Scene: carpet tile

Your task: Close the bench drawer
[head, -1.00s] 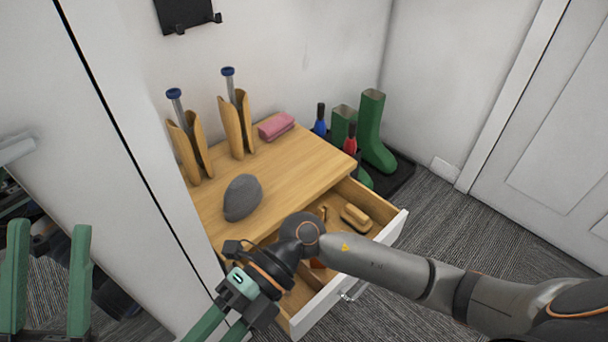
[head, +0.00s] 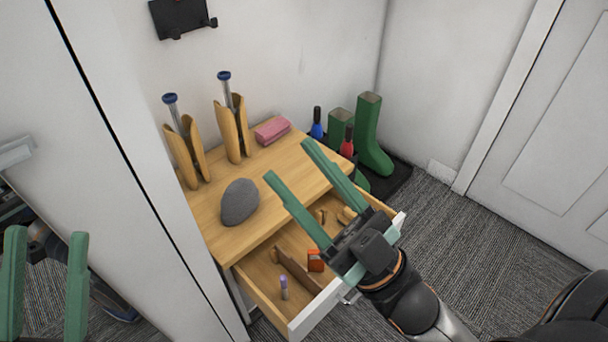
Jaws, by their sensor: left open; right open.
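The wooden bench (head: 278,192) stands against the wall with its drawer (head: 256,293) pulled out toward me. The drawer's white front (head: 318,311) faces the carpet, and part of it and its handle (head: 350,295) are hidden by my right gripper. Inside lie an orange item (head: 315,260), a purple-capped item (head: 284,288), a brown-handled brush (head: 290,266) and a partly hidden wooden brush (head: 346,214). My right gripper (head: 294,161) is open and empty, its green fingers above the drawer and bench edge. My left gripper (head: 45,285) is open and empty at the far left, away from the bench.
On the bench top are a grey stone (head: 240,202), a pink cloth (head: 272,130) and two wooden boot shapers (head: 232,130). Green boots (head: 372,138) and bottles stand on a black tray (head: 398,183) to the right. A white panel (head: 120,170) stands left of the bench. Carpet at right is clear.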

